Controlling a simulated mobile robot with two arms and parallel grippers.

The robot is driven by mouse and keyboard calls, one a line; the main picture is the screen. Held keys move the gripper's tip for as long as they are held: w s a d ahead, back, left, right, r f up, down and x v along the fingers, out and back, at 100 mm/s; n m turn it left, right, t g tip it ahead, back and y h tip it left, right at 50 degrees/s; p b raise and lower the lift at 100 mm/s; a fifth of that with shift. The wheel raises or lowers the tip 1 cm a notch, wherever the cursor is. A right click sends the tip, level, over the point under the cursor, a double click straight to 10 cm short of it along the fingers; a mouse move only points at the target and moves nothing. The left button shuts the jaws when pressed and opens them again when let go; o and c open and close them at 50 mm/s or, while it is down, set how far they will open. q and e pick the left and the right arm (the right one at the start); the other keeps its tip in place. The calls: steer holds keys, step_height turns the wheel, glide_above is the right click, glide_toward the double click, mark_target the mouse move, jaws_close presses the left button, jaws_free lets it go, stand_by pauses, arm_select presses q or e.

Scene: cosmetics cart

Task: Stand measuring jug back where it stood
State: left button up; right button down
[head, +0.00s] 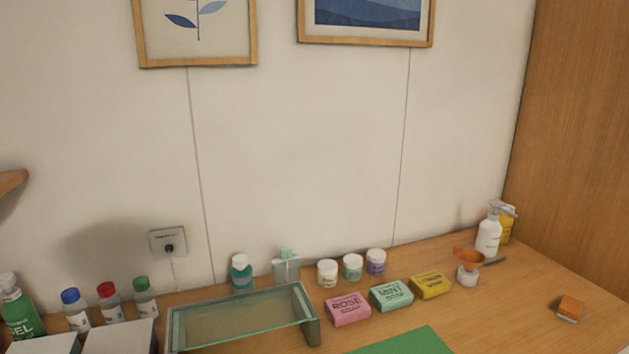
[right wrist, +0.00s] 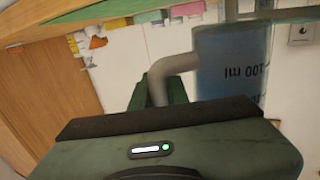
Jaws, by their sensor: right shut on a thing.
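The measuring jug (right wrist: 225,68) shows in the right wrist view as a blue body with "100 ml" printed on it, appearing upside down in this picture. Its grey handle (right wrist: 176,63) curves out to the left of the body. My right gripper (right wrist: 160,90) is shut on the handle. The jug's upper part in the picture is partly cut by a pale glassy edge, and its lower part is hidden behind my gripper's housing. Neither the jug nor either gripper shows in the head view.
A glass-topped stand (head: 240,325) is at the table's front. Pink (head: 348,311), mint (head: 391,296) and yellow (head: 431,285) soaps lie to its right, with small jars behind. A funnel on a jar (head: 468,270) and pump bottle (head: 488,236) stand back right.

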steer(key=s, duration=0.3)
steer(key=shift+s+f, duration=0.15)
steer(key=shift+f, duration=0.15)
stand_by(0.6)
